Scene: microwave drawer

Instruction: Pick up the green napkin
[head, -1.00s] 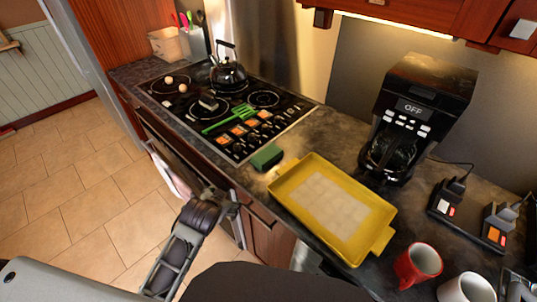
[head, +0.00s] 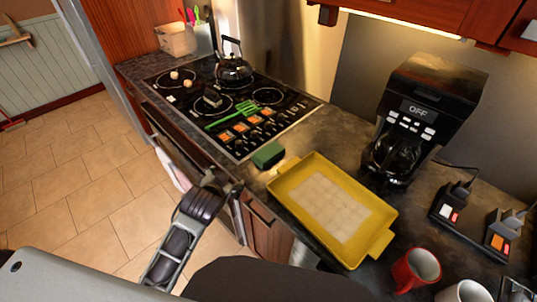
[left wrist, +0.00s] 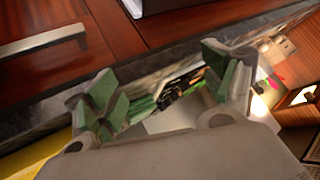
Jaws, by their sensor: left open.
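A small dark green folded block, apparently the napkin (head: 268,154), lies on the counter near its front edge, between the stove and the yellow tray. My left gripper (head: 222,184) is in front of the counter, to the lower left of the napkin and apart from it. In the left wrist view the gripper (left wrist: 168,92) is open, its two fingers wide apart with nothing held. A green patch (left wrist: 142,107) shows beyond the fingers, near the left one; it looks like the napkin, partly hidden. My right gripper is not in view.
The yellow tray (head: 381,243) is right of the napkin. The stove (head: 186,104), with a green spatula (head: 238,112) and kettle (head: 233,72), is to its left. A coffee maker (head: 430,110) and red mug (head: 414,270) stand right. Cabinet fronts drop below the counter edge.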

